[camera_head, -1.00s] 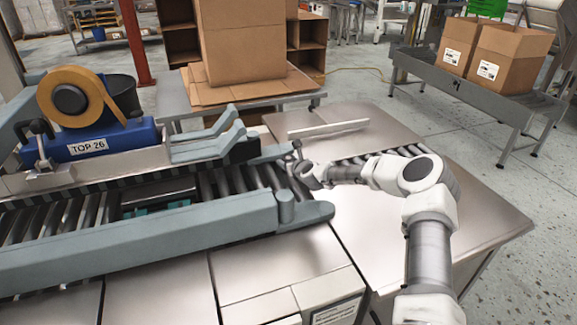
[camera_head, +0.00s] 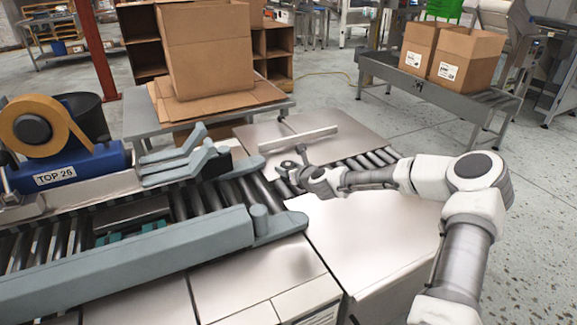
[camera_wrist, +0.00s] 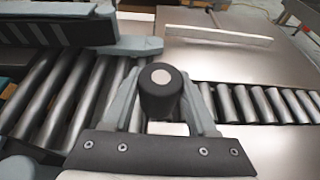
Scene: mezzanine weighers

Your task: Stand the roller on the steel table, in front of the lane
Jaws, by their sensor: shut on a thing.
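The roller (camera_wrist: 160,92) is a short dark cylinder with a pale round centre on its end. In the wrist view it sits between the fingers of my gripper (camera_wrist: 165,112), which is shut on it. The steel table (camera_head: 365,238) has a smooth, bare top. A lane of metal rollers (camera_head: 378,158) crosses it; it also shows right of my gripper in the wrist view (camera_wrist: 262,104). Whether the roller touches anything below is unclear.
A grey conveyor with side rails (camera_head: 130,255) and a tape machine (camera_head: 65,165) stand left. A pale bar (camera_head: 298,139) lies on the table's back part. A large carton (camera_head: 208,50) stands behind. The table's front part is clear.

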